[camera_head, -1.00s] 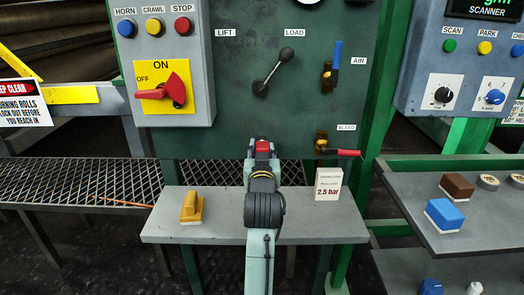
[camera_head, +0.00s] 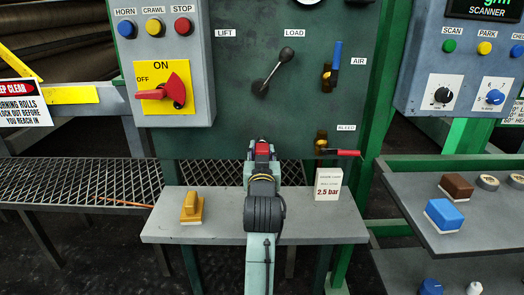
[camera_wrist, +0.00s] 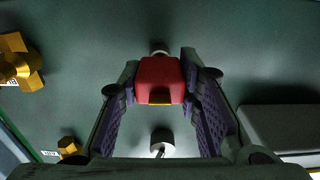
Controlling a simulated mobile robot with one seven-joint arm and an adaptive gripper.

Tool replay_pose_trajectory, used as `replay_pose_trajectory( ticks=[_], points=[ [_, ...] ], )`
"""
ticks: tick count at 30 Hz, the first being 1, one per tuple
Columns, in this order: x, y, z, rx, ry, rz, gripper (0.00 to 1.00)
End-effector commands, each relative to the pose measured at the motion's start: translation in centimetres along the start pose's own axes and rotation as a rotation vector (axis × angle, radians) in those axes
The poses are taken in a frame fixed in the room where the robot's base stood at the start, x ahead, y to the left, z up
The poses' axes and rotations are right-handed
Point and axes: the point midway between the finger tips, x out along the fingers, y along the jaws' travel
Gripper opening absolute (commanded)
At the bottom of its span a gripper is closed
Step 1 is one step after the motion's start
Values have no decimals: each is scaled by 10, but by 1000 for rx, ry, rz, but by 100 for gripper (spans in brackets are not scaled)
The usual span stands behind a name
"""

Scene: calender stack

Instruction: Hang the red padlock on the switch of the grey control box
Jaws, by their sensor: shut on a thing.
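The red padlock (camera_head: 262,147) is held between the fingers of my gripper (camera_head: 261,152), in front of the green panel. In the wrist view the red padlock (camera_wrist: 160,78) sits between both fingertips, which press on its sides. Its shackle cannot be made out clearly. The grey control box (camera_head: 204,55) is up and left of my gripper in the head view. Its switch (camera_head: 172,90) is a red rotary handle on a yellow plate, pointing left toward OFF. The padlock is apart from the switch. A grey box edge (camera_wrist: 280,125), likely the control box, shows at the right in the wrist view.
The LOAD lever (camera_head: 273,72) and two valves, AIR (camera_head: 331,68) and BLEED (camera_head: 336,150), stick out from the panel. The panel between the control box and the LOAD lever is clear.

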Motion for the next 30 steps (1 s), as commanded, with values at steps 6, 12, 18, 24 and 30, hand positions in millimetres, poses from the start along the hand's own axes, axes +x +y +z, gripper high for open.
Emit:
replay_pose_trajectory(
  ticks=[6,12,18,24,30],
  points=[
    [-9,0,0,0,0,0,0],
    [-17,0,0,0,1,0,0],
    [-25,0,-1,0,2,0,0],
    [-32,0,0,0,0,0,0],
    [-35,0,0,0,0,0,0]
  ],
)
